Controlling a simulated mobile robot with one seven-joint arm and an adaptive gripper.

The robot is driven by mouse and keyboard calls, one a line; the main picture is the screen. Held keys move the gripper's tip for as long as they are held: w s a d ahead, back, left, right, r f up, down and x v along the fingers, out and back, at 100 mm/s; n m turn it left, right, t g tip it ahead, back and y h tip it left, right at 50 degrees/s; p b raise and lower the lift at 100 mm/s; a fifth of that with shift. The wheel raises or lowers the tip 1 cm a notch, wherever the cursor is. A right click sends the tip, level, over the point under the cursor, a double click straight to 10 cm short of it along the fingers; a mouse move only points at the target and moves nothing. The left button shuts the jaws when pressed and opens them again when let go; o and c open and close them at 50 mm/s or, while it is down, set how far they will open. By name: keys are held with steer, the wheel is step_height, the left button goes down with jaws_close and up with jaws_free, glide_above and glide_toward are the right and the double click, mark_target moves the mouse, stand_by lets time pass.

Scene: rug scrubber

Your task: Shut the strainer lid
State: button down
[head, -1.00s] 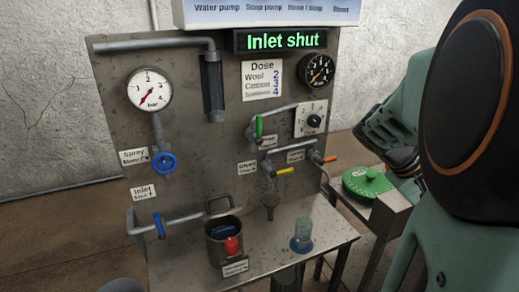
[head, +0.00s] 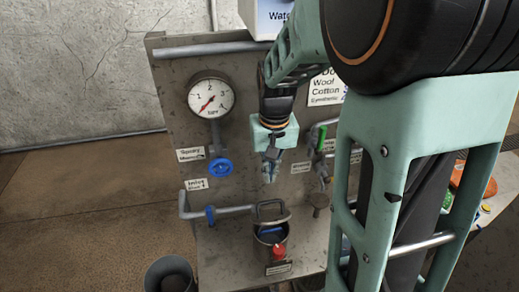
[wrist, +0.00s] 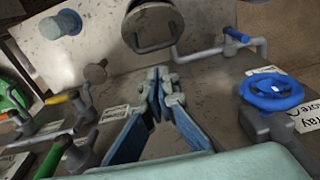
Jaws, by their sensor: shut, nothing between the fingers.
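The strainer (head: 282,252) is a dark metal pot at the foot of the panel, with a blue insert inside and a red knob in front. Its lid (head: 271,221) stands raised at the back of the pot, with a bar handle on it. In the wrist view the lid (wrist: 155,20) is a dark disc at the top, beyond the fingertips. My gripper (head: 270,178) points down above the lid, apart from it, in front of the panel. Its blue-padded fingers (wrist: 163,80) are shut and empty.
A blue handwheel (head: 220,168) and a blue-handled inlet valve (head: 210,216) are on pipes left of my gripper. A green-handled valve (head: 321,139) is to its right. A dark bucket (head: 168,274) stands at lower left. My arm hides much of the right side.

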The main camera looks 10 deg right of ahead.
steer(key=f, duration=0.7)
steer(key=shift+w+f, duration=0.3)
steer(key=shift+w, duration=0.05)
